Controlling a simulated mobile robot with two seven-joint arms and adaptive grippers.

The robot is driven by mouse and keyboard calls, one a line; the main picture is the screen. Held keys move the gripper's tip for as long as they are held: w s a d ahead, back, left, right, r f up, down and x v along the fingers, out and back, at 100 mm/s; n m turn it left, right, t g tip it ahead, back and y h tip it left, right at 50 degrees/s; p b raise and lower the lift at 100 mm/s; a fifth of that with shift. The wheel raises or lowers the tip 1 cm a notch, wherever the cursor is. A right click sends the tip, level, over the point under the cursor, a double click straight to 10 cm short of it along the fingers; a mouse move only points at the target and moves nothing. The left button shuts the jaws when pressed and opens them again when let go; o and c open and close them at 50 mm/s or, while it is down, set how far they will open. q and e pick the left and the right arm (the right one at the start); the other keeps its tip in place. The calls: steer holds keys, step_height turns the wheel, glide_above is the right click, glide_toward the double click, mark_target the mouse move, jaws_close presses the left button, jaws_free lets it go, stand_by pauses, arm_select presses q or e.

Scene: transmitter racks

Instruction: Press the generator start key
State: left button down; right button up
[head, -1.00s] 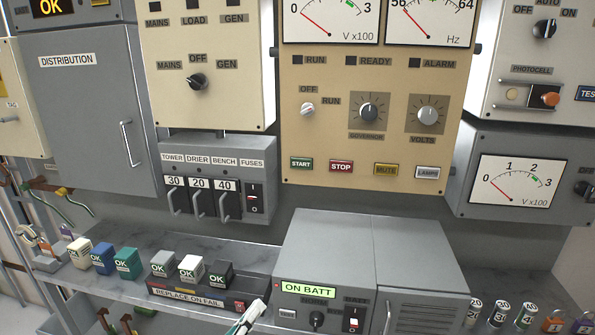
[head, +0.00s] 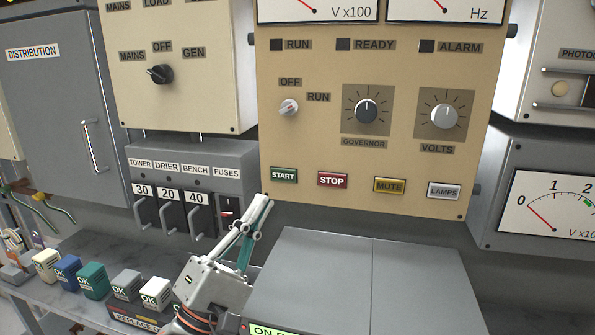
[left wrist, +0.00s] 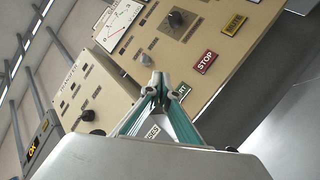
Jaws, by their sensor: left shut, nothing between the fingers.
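The green START key (head: 284,175) sits at the lower left of the beige generator panel (head: 300,137). The red STOP key (head: 332,180) is just to its right. My left gripper (head: 262,203) is shut and empty, its tips a little below and left of the START key in the head view, apart from it in the picture. In the left wrist view the fingertips (left wrist: 160,82) partly cover the START key (left wrist: 184,90), and the STOP key (left wrist: 205,62) shows clear. The distance from tips to panel is hard to tell. My right gripper is not in view.
The MUTE (head: 389,185) and LAMPS (head: 443,190) keys lie further right. A grey fuse box (head: 190,165) with levers is left of my gripper. A grey battery unit (head: 350,280) stands on the shelf below the panel.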

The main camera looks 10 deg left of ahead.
mark_target(284, 175)
arm_select(q)
steer(key=w+b, duration=0.2)
steer(key=w, duration=0.7)
steer(key=shift+d, duration=0.2)
stand_by(0.5)
stand_by(0.7)
stand_by(0.5)
steer(key=shift+w, duration=0.1)
